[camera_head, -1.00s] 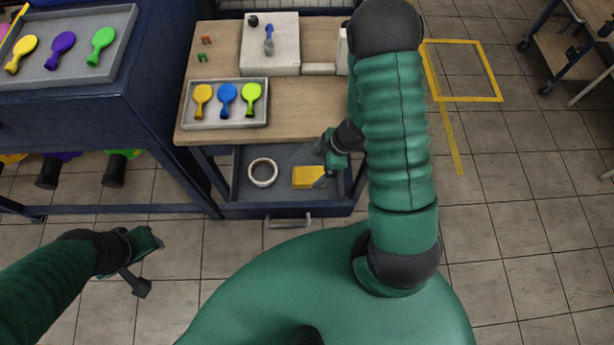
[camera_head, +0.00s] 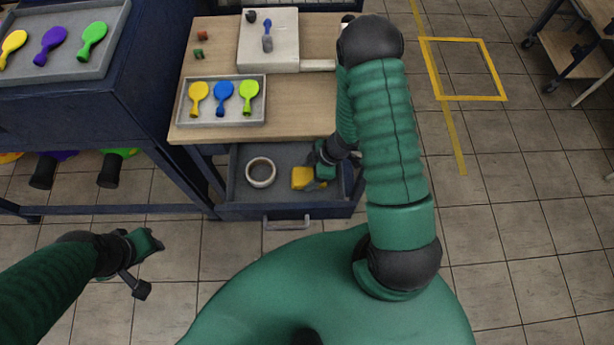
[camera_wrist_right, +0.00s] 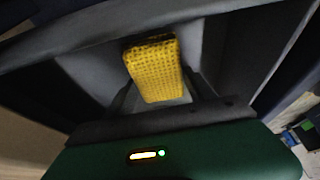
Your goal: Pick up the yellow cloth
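The yellow cloth (camera_head: 302,178) lies in the open drawer (camera_head: 290,208) under the wooden worktop, to the right of a white ring. My right gripper (camera_head: 318,182) is down in the drawer at the cloth's right side, overlapping part of it. In the right wrist view the textured cloth (camera_wrist_right: 154,70) sits between the two dark fingers (camera_wrist_right: 160,97), which stand apart on either side of it. Whether they touch it is hard to tell. My left gripper (camera_head: 150,264) is open and empty, over the floor at the left.
The ring (camera_head: 261,186) of tape lies in the drawer left of the cloth. The drawer handle (camera_head: 287,225) faces me. A blue cart (camera_head: 60,120) stands at the left.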

